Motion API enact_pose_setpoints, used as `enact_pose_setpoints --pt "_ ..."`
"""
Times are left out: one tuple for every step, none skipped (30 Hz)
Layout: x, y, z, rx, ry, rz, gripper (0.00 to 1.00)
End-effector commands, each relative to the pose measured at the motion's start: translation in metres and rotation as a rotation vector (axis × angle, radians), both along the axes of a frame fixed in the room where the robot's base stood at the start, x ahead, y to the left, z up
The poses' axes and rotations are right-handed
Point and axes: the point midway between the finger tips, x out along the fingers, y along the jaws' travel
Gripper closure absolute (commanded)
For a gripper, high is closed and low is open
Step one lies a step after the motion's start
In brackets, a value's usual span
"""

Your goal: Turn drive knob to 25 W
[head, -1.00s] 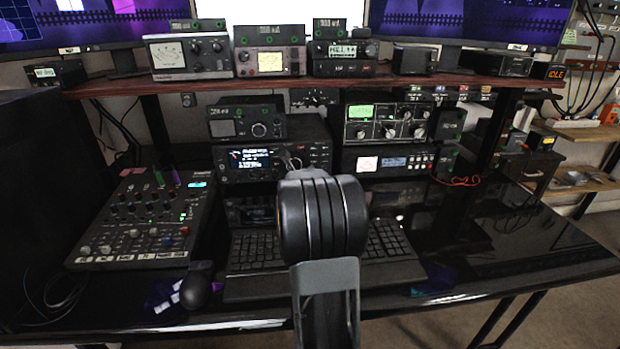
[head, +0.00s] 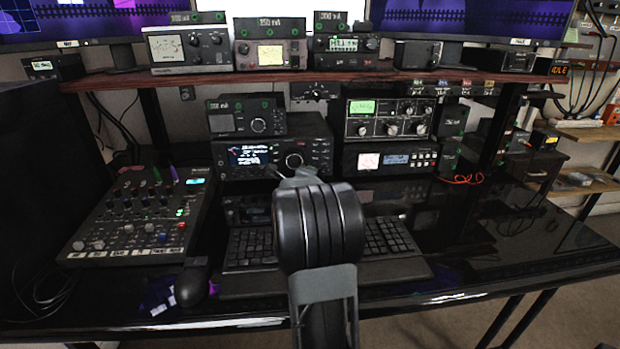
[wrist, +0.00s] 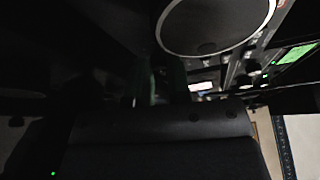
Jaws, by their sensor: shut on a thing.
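The black transceiver (head: 217,160) with a lit blue display stands at the back middle of the desk. Its large round dial (head: 293,160) shows just above my gripper (head: 283,173). My gripper is at the lower front of this unit, pointing at its panel. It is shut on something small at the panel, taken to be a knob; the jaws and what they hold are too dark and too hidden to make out. In the wrist view, a large round dial face (wrist: 215,25) fills the top. No 25 W marking can be read.
Another radio stack (head: 388,120) stands close on the right, with several knobs and a green display. A keyboard (head: 385,240) lies under my arm. A mixer (head: 135,215) and mouse (head: 190,287) are left. A shelf (head: 420,75) with meters overhangs. The desk's right side is clear.

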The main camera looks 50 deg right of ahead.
Motion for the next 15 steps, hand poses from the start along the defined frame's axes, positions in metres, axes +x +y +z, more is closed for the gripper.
enact_pose_setpoints --pt "-0.0001 0.0001 -0.0008 -0.005 0.004 0.000 1.00" --pt "-0.0001 0.0000 -0.0007 -0.006 0.006 0.000 1.00" --pt "0.0000 0.0002 -0.0006 -0.009 0.008 0.000 1.00" --pt "-0.0001 0.0001 -0.0005 -0.010 0.008 0.000 1.00" --pt "-0.0001 0.0001 -0.0004 -0.010 0.009 0.000 1.00" --pt "-0.0001 0.0001 -0.0003 -0.010 0.009 0.000 1.00" --pt "-0.0001 0.0001 -0.0003 -0.011 0.010 0.000 1.00" --pt "-0.0001 0.0001 -0.0003 -0.011 0.010 0.000 1.00" --pt "-0.0001 0.0001 -0.0002 -0.010 0.009 0.000 1.00" --pt "-0.0001 0.0001 -0.0002 -0.010 0.009 0.000 1.00" --pt "-0.0001 0.0001 -0.0002 -0.010 0.009 0.000 1.00" --pt "-0.0001 0.0001 -0.0002 -0.010 0.009 0.000 1.00" --pt "-0.0001 0.0001 -0.0003 -0.010 0.009 0.000 1.00" --pt "-0.0001 0.0001 -0.0003 -0.010 0.009 0.000 1.00" --pt "-0.0001 0.0001 -0.0003 -0.010 0.009 0.000 0.79"
